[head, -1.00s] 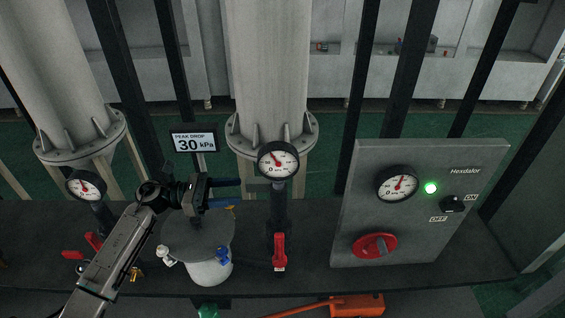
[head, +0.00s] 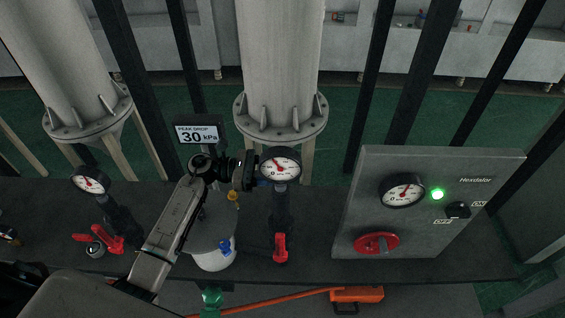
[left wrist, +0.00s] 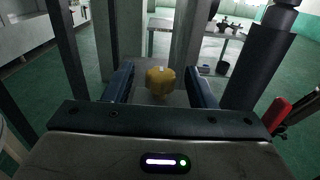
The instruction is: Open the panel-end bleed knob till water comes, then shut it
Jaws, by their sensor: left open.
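A yellow knob (left wrist: 160,82) stands between the two blue fingers of my left gripper (left wrist: 162,88) in the left wrist view. The fingers are apart, with a gap on both sides of the knob. In the head view my left gripper (head: 262,173) is beside the middle gauge, and its fingertips are partly hidden. A small yellow piece (head: 233,196) shows just below it; I cannot tell if it is the same knob. A white vessel (head: 214,261) with a blue tap (head: 225,247) stands below the arm. No flowing water is visible. My right gripper is out of view.
The middle gauge (head: 280,168) sits above a red lever (head: 280,248) close to my gripper. A grey control panel (head: 450,180) with a lit green lamp stands at the right. A "PEAK DROP 30 kPa" display (head: 198,134) is behind. Red levers (head: 107,238) are at left.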

